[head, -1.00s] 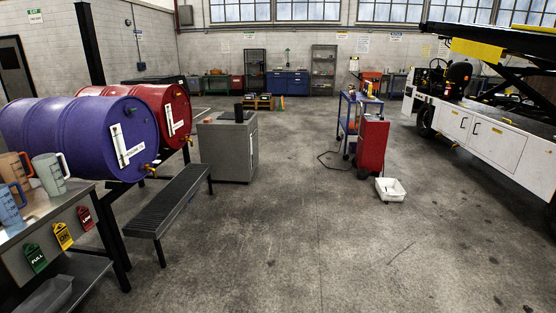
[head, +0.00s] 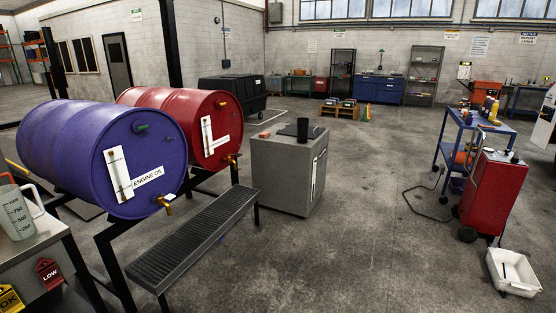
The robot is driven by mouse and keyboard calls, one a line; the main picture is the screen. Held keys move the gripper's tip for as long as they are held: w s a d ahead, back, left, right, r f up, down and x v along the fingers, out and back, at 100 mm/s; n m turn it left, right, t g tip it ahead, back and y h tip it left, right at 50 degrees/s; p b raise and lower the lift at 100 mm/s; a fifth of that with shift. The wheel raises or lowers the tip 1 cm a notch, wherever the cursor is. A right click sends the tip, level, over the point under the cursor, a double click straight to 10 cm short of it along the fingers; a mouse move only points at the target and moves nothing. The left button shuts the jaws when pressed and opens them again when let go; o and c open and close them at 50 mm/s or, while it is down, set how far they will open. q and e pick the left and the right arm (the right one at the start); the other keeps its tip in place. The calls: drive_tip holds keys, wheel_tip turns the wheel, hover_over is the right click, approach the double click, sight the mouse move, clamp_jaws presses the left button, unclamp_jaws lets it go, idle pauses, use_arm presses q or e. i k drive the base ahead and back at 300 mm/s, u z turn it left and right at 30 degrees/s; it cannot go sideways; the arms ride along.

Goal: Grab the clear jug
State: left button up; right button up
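A clear jug (head: 17,212) with measuring marks and a pale handle stands upright on a metal bench (head: 42,240) at the left edge of the head view. Its left side is cut off by the frame. A sliver of an orange-brown jug (head: 5,179) shows behind it. Neither of my grippers is in view.
A purple drum (head: 85,150) labelled engine oil and a red drum (head: 185,110) lie on a rack with a grated drip tray (head: 195,240). A grey cabinet (head: 280,172) stands beyond. Middle floor is clear.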

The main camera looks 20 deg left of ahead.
sight(16, 220)
drive_tip(key=u, duration=0.85)
drive_tip(key=i, duration=1.85)
drive_tip(key=u, duration=1.05)
